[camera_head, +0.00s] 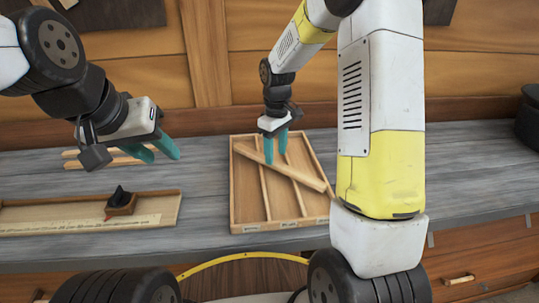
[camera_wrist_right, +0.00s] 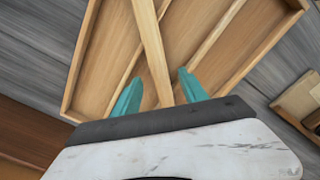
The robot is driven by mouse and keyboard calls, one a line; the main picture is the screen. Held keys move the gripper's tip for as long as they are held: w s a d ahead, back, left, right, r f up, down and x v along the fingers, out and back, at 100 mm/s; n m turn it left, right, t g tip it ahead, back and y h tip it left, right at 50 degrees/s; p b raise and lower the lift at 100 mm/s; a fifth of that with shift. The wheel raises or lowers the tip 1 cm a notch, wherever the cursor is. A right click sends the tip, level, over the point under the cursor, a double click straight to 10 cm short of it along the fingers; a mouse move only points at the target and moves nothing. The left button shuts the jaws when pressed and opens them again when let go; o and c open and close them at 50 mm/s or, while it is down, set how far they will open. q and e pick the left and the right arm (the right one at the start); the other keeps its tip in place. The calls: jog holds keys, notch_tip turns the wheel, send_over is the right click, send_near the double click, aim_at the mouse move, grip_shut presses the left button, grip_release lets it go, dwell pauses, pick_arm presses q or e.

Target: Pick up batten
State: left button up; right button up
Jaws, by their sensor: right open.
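A pale wooden batten (camera_head: 303,177) lies slantwise across a shallow divided wooden tray (camera_head: 236,200) on the bench. My right gripper (camera_head: 276,150) is open above the batten's upper-left part, fingers pointing down. In the right wrist view the batten (camera_wrist_right: 151,45) runs between the two teal fingers (camera_wrist_right: 157,97), with a gap on both sides. My left gripper (camera_head: 155,152) is open with nothing between its fingers, left of the tray. Pale wooden strips (camera_head: 120,161) lie on the bench behind and below it.
A long wooden board (camera_head: 60,209) with a ruler strip lies at the left front, carrying a small block with a black top (camera_head: 120,201). A dark round container (camera_head: 529,117) stands at the far right. Grey bench top (camera_head: 203,185) is clear between board and tray.

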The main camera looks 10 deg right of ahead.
aim_at(276, 163)
jog(key=shift+f, duration=1.55)
grip_shut()
jog(key=shift+r, duration=0.1)
